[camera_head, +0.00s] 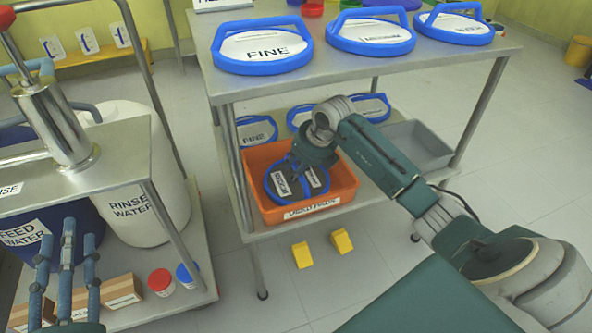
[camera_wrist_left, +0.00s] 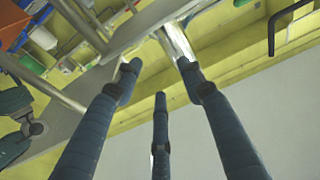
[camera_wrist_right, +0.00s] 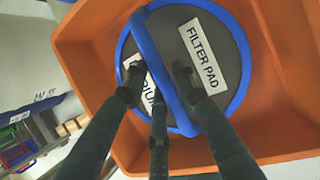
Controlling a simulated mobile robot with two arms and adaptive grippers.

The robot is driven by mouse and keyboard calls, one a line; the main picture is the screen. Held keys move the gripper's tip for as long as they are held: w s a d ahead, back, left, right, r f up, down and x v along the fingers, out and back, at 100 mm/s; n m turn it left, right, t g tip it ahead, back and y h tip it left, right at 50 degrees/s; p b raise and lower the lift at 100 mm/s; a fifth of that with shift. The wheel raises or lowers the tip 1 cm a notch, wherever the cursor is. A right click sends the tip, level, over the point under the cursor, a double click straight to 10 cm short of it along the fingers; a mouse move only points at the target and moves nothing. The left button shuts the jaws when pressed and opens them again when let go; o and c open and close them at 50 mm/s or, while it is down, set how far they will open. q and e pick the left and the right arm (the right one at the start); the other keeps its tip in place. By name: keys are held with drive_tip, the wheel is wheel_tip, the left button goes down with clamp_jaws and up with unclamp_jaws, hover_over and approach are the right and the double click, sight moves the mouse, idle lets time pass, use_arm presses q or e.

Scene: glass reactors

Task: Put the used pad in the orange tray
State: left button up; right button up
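The used pad (camera_head: 291,196), a dark grey disc with a blue rim, blue handle and white labels, lies inside the orange tray (camera_head: 340,197) on the lower shelf. In the right wrist view the pad (camera_wrist_right: 228,95) shows "FILTER PAD", with the orange tray (camera_wrist_right: 85,45) around it. My right gripper (camera_wrist_right: 156,88) is open, its fingers spread on both sides of the blue handle. Contact with the handle is unclear. In the head view this gripper (camera_head: 305,165) is over the pad. My left gripper (camera_head: 67,240) is open and empty at lower left, also in its wrist view (camera_wrist_left: 158,75).
A steel table (camera_head: 300,85) with blue-rimmed pads stands above the tray's shelf. A grey bin (camera_head: 415,145) sits right of the tray. Yellow blocks (camera_head: 302,255) lie on the floor in front. A cart (camera_head: 120,175) with the rinse water drum (camera_head: 140,205) stands left.

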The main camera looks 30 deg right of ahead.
drive_tip(key=shift+o, duration=0.4)
drive_tip(key=shift+r, duration=0.2)
drive_tip(key=p+v, duration=0.1)
drive_tip(key=v, duration=0.1)
drive_tip(key=p+v, duration=0.1)
drive_tip(key=v, duration=0.2)
drive_tip(key=shift+s+d+f, duration=0.1)
drive_tip(key=shift+s+d, duration=0.05)
drive_tip(key=shift+s, duration=0.3)
use_arm(q)
drive_tip(key=s+a+f+g+y, duration=0.1)
drive_tip(key=f+g, duration=0.3)
drive_tip(key=f, duration=0.4)
drive_tip(key=s+a+f+g+y+p, duration=0.1)
drive_tip(key=s+a+f+g, duration=0.1)
drive_tip(key=f, duration=0.6)
drive_tip(key=shift+s+a+g+y, duration=0.15)
drive_tip(key=shift+s+g+y, duration=0.15)
drive_tip(key=shift+s+g, duration=0.65)
use_arm(e)
drive_tip(key=s+d, duration=0.2)
drive_tip(key=s, duration=0.8)
drive_tip(key=shift+s, duration=0.4)
use_arm(q)
drive_tip(key=shift+w, duration=0.2)
